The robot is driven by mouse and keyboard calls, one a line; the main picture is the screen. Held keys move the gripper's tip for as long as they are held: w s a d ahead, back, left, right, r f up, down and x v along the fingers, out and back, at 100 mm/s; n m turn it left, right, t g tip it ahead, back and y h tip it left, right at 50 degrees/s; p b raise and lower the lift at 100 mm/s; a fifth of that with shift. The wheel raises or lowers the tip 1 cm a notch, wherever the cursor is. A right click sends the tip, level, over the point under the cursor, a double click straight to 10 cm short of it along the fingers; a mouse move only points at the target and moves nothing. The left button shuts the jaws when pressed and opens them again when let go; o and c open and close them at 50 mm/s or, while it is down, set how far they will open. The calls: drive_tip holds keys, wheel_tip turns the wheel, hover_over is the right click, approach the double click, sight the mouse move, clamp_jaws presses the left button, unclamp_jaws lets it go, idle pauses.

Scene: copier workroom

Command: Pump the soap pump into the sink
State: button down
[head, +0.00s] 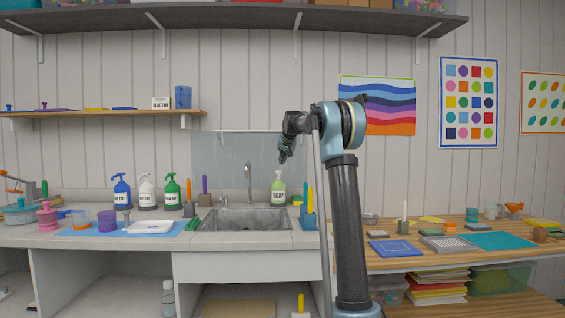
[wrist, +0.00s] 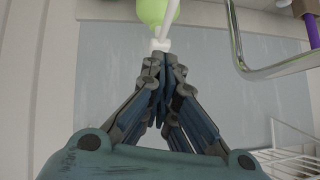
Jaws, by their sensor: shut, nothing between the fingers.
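The soap pump (head: 278,188) is a light green bottle with a white pump head and a "SOAP" label. It stands upright on the counter at the back right corner of the sink (head: 243,219). My gripper (head: 283,158) is just above the pump head in the head view, pointing down, with its fingers shut and empty. In the wrist view, the closed fingertips (wrist: 161,62) overlap the lower edge of the white pump head (wrist: 160,45), and the green bottle (wrist: 153,11) is behind it. I cannot tell whether they touch.
The faucet (head: 248,180) rises behind the sink, left of the soap. A blue holder (head: 308,219) with upright tools is close on the right. A shelf (head: 100,113) hangs at left.

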sight(279, 175)
drive_tip(key=x, duration=0.7)
drive_tip(key=shift+f, duration=0.1)
drive_tip(key=shift+f, duration=1.2)
drive_tip(key=shift+s, duration=0.1)
